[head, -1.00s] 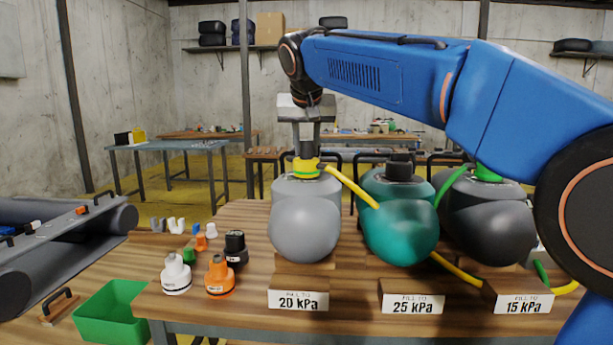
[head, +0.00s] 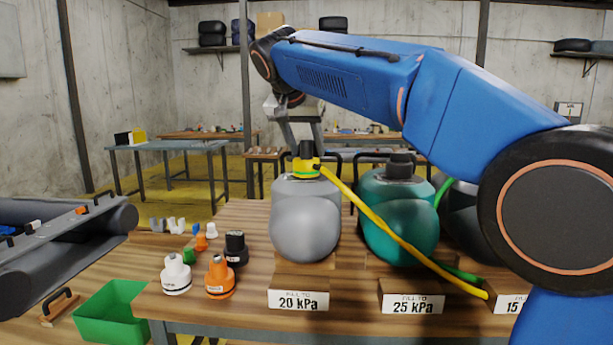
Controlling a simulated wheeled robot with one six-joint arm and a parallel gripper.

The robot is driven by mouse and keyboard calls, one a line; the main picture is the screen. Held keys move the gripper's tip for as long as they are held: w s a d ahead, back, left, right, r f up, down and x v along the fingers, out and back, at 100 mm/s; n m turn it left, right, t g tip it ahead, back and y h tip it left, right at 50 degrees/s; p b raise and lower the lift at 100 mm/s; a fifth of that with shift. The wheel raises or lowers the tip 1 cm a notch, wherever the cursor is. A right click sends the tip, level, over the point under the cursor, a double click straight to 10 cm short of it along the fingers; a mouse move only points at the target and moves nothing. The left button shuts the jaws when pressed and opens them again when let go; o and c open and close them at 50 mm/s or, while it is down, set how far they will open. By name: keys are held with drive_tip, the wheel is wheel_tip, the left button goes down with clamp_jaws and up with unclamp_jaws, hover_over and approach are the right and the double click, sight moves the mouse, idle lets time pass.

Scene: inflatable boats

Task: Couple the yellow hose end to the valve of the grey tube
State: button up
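The grey tube (head: 305,225) stands on the wooden bench behind the "20 kPa" sign. The yellow hose end (head: 305,168), with a black top and a green band at its lower edge, sits upright on top of the grey tube, where the valve is hidden under it. The yellow hose (head: 385,228) runs from it down to the right, in front of the teal tube. My gripper (head: 303,143) is just above and behind the hose end. Its fingers look spread, with the black top showing between them; contact with it is not clear.
The teal tube (head: 398,225) and a dark tube (head: 460,222), partly hidden by my arm, stand to the right. White, orange and black fittings (head: 220,277) stand at the front left. A green bin (head: 110,312) is at the lower left.

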drive_tip(key=v, duration=1.7)
drive_tip(key=shift+r, duration=0.2)
drive_tip(key=shift+s+d, duration=0.1)
